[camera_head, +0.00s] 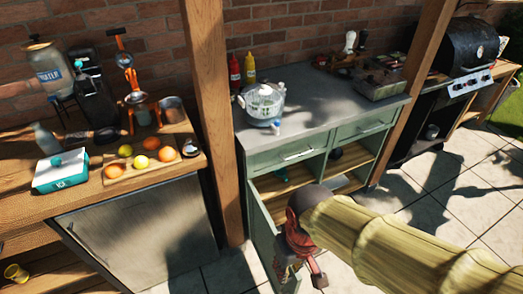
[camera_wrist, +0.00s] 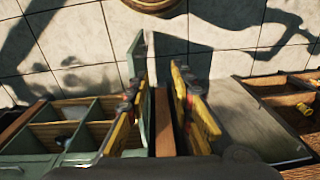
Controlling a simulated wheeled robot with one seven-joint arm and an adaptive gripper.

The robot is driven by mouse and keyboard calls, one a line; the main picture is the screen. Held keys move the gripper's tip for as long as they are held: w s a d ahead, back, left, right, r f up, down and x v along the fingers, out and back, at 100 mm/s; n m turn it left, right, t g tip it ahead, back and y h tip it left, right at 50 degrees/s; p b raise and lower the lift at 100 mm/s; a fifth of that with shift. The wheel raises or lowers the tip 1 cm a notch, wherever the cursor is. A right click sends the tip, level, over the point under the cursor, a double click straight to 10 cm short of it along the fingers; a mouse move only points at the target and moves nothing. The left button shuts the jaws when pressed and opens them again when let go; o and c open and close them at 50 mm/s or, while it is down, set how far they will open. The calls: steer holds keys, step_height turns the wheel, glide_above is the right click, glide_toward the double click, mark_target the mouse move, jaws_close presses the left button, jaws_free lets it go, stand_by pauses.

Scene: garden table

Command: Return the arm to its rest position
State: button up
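My arm (camera_head: 390,235) reaches in from the lower right in the camera_head view. My gripper (camera_head: 302,275) hangs in front of the green cabinet (camera_head: 318,165), low and near its open door (camera_head: 262,232). In the wrist view my gripper (camera_wrist: 160,95) has two yellow-and-black fingers set well apart. The green door (camera_wrist: 138,65) stands edge-on by the left finger, partly in the gap. I cannot tell whether it touches the finger. I see nothing gripped.
A wooden post (camera_head: 210,120) stands left of the cabinet. A wooden counter (camera_head: 110,190) with fruit and a teal box (camera_head: 61,171) is at left, a grill (camera_head: 467,60) at right. Tiled floor (camera_head: 435,165) is open at right.

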steer(key=d+r+m+t, duration=0.4)
steer(key=d+r+t, duration=0.1)
steer(key=d+r, duration=0.7)
steer(key=shift+w+d+r+h+p, duration=0.2)
steer(key=shift+w+r+h+p, duration=0.1)
steer(key=shift+w+r, duration=0.15)
